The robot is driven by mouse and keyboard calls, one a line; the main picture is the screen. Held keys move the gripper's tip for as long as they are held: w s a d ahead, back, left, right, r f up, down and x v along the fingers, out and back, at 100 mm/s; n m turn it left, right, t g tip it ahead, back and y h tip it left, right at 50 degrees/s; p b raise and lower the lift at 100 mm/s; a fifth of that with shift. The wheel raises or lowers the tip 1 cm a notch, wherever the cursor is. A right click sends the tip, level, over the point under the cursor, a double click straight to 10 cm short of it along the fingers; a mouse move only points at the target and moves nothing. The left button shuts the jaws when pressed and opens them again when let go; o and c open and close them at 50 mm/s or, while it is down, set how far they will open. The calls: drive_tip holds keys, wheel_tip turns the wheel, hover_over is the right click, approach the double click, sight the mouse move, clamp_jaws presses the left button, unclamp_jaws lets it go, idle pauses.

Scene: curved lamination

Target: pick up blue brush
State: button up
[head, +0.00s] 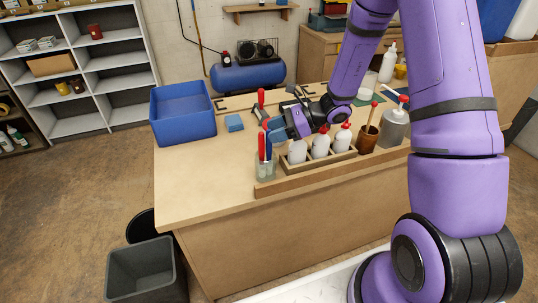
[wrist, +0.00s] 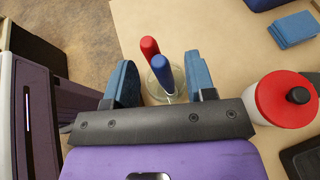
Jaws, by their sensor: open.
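The blue brush (wrist: 163,68) stands with its blue handle up in a clear glass jar (wrist: 158,92), beside a red-handled brush (wrist: 149,47). In the head view the jar (head: 265,172) stands at the left end of the bench rack, with the red handle (head: 261,146) and the blue brush (head: 268,150) sticking up. My gripper (wrist: 161,75) is open, one blue finger on each side of the blue handle in the wrist view. In the head view my gripper (head: 272,131) is just above and behind the jar. I cannot tell whether either finger touches a handle.
White bottles (head: 320,147) with red caps stand in a wooden rack right of the jar. A brown cup (head: 367,138) and a grey pump bottle (head: 394,128) stand farther right. A blue bin (head: 184,126) and blue block (head: 234,123) are left; the bench's left front is clear.

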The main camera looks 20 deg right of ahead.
drive_tip(key=shift+w+a+f, duration=0.1)
drive_tip(key=shift+a, duration=0.15)
clamp_jaws()
